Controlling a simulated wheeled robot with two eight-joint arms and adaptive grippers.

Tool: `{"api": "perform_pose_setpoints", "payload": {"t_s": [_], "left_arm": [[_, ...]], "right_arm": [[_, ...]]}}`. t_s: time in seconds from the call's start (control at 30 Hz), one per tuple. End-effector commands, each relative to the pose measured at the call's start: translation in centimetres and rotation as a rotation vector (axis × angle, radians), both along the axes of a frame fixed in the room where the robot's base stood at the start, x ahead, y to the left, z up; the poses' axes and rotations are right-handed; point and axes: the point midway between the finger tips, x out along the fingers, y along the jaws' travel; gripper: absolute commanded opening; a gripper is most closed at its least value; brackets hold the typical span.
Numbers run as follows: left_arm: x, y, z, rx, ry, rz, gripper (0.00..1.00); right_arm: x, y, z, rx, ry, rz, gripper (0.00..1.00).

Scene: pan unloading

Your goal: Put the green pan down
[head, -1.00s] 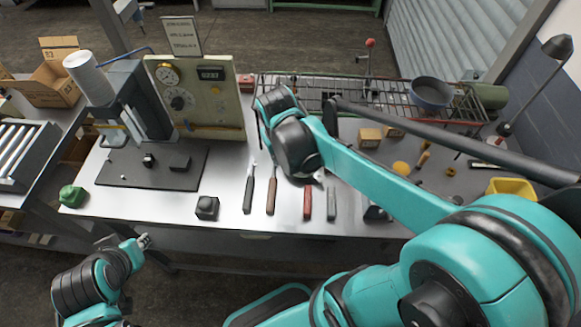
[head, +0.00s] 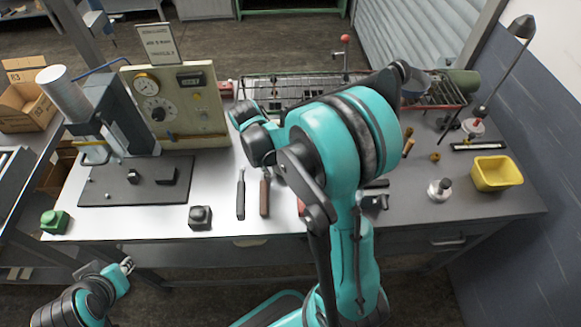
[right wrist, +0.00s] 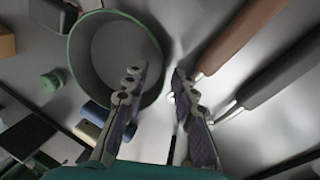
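A round green-rimmed pan (right wrist: 78,62) shows in the right wrist view, upper left of centre, with a grey inside. It appears to rest on the pale bench top. My right gripper (right wrist: 157,73) is open there, its fingers clearly apart. The left finger overlaps the pan's near right side in the picture; the right finger is outside it. I cannot tell whether either touches the pan. In the head view the green pan and the right fingers are hidden by my right arm. My left gripper (head: 127,266) is low at the left, off the bench's front edge; its opening is unclear.
Hand tools (head: 241,195) lie at bench centre. A yellow bin (head: 497,173) stands right, a gauge panel (head: 178,105) left.

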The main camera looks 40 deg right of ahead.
Motion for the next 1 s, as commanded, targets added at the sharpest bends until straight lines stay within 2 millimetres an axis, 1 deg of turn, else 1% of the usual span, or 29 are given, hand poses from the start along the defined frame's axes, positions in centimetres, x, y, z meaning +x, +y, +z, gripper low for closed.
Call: {"api": "perform_pose_setpoints", "payload": {"t_s": [0.03,0.07,0.27,0.3,0.37,0.4,0.8,0.9,1.0], "left_arm": [[0.0,0.0,-0.4,0.000,0.000,0.000,0.26],[0.0,0.0,-0.4,0.000,0.000,0.000,0.26],[0.0,0.0,-0.3,0.000,0.000,0.000,0.26],[0.0,0.0,-0.3,0.000,0.000,0.000,0.26],[0.0,0.0,-0.3,0.000,0.000,0.000,0.26],[0.0,0.0,-0.3,0.000,0.000,0.000,0.26],[0.0,0.0,-0.3,0.000,0.000,0.000,0.26],[0.0,0.0,-0.1,0.000,0.000,0.000,0.26],[0.0,0.0,0.3,0.000,0.000,0.000,0.26]], "right_arm": [[0.0,-0.1,-0.8,0.000,0.000,-0.001,0.27],[0.0,-0.2,-1.0,0.000,0.000,0.000,0.27],[0.0,-0.2,-0.9,0.000,-0.001,0.000,0.27],[0.0,-0.2,-0.9,0.000,-0.001,0.000,0.21],[0.0,-0.2,-0.9,0.000,-0.001,0.000,0.05],[0.0,-0.2,-0.9,0.000,-0.001,0.000,0.00],[0.0,-0.2,-0.8,0.000,-0.001,0.000,0.00],[0.0,-0.2,-0.4,0.000,-0.001,0.000,0.00],[0.0,-0.2,0.5,0.000,-0.001,0.000,0.00]]}}
